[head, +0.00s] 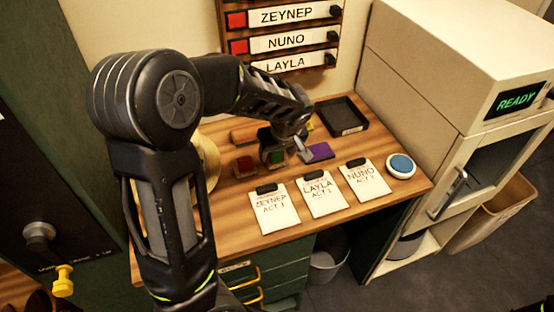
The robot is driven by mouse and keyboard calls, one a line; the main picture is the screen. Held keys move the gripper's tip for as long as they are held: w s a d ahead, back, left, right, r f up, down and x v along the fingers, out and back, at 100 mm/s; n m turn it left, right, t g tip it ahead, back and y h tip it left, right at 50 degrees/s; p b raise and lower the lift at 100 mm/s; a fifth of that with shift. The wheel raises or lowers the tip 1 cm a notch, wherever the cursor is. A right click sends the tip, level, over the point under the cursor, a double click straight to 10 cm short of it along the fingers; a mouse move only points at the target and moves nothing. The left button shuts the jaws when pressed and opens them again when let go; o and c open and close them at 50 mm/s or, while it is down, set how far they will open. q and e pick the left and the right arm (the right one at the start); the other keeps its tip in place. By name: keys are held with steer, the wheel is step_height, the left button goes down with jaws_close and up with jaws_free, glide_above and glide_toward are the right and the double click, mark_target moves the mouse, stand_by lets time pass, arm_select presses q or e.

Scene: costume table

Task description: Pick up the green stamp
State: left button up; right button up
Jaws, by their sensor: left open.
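The green stamp (276,157) stands on the wooden table, to the right of a red stamp (244,166). My left gripper (289,148) is open at the green stamp, pointing down over it. One light grey finger shows just to the right of the stamp; the other finger is hard to make out against the dark parts. The gripper hides the upper part of the stamp. I cannot tell whether the fingers touch it. My right gripper is not in view.
A purple pad (320,151) lies just right of the gripper. A black tray (341,117) is behind it. Clipboard cards for Zeynep (273,210), Layla (319,194) and Nuno (366,180) lie in front, with a blue round button (401,165) at right. A beige machine (455,60) stands right of the table.

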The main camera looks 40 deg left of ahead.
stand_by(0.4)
arm_select(q)
jaws_close()
stand_by(0.5)
